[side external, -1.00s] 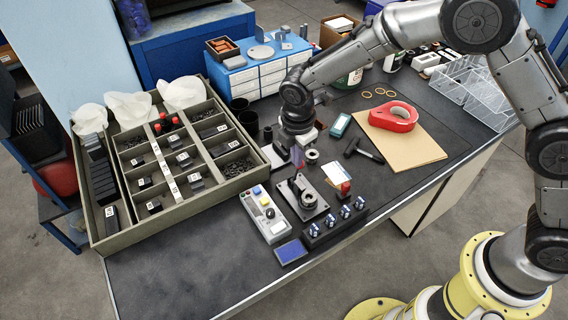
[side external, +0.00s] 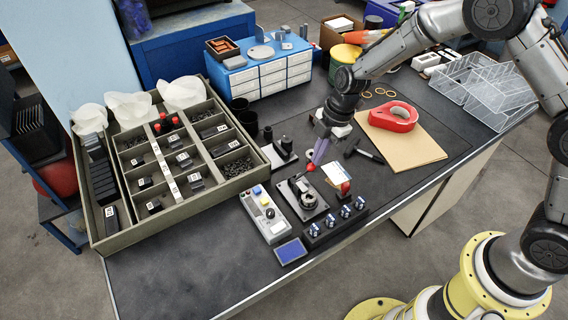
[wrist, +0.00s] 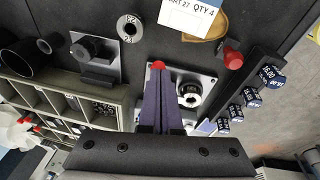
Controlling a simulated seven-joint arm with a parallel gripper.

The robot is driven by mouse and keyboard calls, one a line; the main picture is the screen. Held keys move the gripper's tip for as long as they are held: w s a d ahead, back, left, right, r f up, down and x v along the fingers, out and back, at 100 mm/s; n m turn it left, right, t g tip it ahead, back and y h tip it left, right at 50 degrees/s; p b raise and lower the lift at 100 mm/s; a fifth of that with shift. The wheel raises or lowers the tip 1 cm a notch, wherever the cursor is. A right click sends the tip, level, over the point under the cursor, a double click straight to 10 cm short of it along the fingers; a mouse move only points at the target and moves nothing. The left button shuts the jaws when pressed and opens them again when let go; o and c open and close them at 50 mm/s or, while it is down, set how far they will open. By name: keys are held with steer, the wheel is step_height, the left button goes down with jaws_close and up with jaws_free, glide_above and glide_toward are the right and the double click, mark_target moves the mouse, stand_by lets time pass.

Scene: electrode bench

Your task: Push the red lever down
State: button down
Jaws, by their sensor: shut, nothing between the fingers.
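The red lever's ball knob (side external: 310,168) shows above the small grey-plate fixture (side external: 303,199) with its black round holder. In the wrist view the red knob (wrist: 158,65) shows just beyond my fingertips, beside the plate (wrist: 207,82). My gripper (side external: 316,160) points down over the back of the fixture. Its purple fingers lie together with nothing between them; they also show in the wrist view (wrist: 160,78). The fingertips are very close to the knob; whether they touch it I cannot tell. The lever's arm is mostly hidden by the fingers.
A red-handled stamp (side external: 346,188) and a black rack (side external: 334,226) of small labelled pieces stand right of the fixture. A grey control box (side external: 264,214) is on its left. A black post on a plate (side external: 285,149) stands behind. The front left bench is clear.

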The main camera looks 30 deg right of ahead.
steer(key=shift+d+f, duration=0.3)
steer(key=shift+d, duration=0.05)
stand_by(0.6)
steer(key=shift+r, duration=0.35)
steer(key=s+d+r, duration=0.1)
steer(key=d+r, duration=0.5)
steer(key=r, duration=0.4)
steer(key=shift+s+d+r, duration=0.15)
steer(key=shift+s+r, duration=0.15)
steer(key=shift+r, duration=0.05)
